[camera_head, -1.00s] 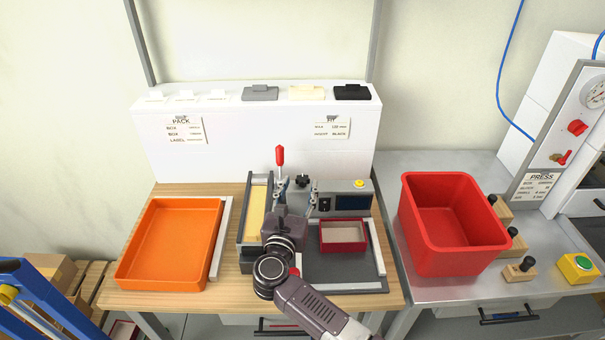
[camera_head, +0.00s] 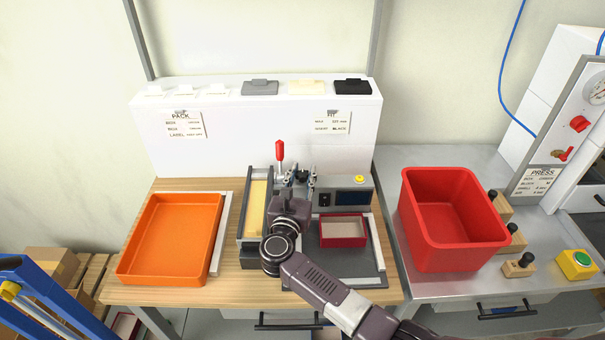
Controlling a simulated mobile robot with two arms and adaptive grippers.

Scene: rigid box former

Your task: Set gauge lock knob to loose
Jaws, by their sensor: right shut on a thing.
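The black gauge lock knob (camera_head: 302,175) sits at the back of the grey fixture on the wooden bench, left of the small control box. My right gripper (camera_head: 300,181) reaches over the fixture from the front, with its fingers on either side of the knob, shut on it. The gripper body hides the fixture just in front, and the knob's pointer or marking is too small to read. My left gripper is not in view.
A red-handled toggle clamp (camera_head: 280,152) stands close left of the fingers. A red open box (camera_head: 343,231) sits on the fixture's dark plate. An orange tray (camera_head: 172,238) lies left, and a red bin (camera_head: 453,220) stands on the metal table at right.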

